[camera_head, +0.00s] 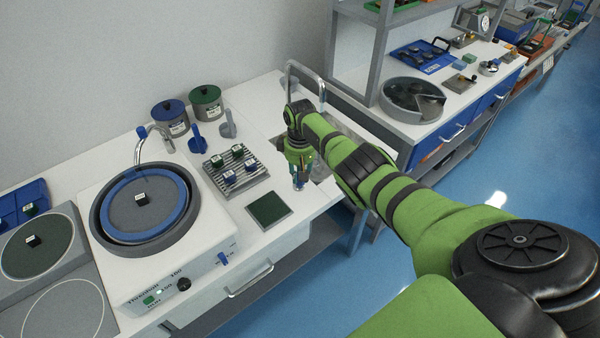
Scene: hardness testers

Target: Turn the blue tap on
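A small blue tap lever (223,259) sits on the front right of the white grinding machine (215,235). A curved metal spout (140,150) with a blue part at its top leans over the machine's blue-rimmed bowl (110,216). I cannot tell for certain which blue part is the named tap. My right gripper (299,184) points down above the right end of the bench, near the sink, away from both blue parts. Its fingers are too small and dark to tell whether they are open or shut. My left gripper is not in view.
A rack of small samples (237,172) and a dark green square pad (268,209) lie between the machine and my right gripper. A tall silver faucet (305,72) rises behind my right wrist. Blue and green jars (207,103) stand at the back.

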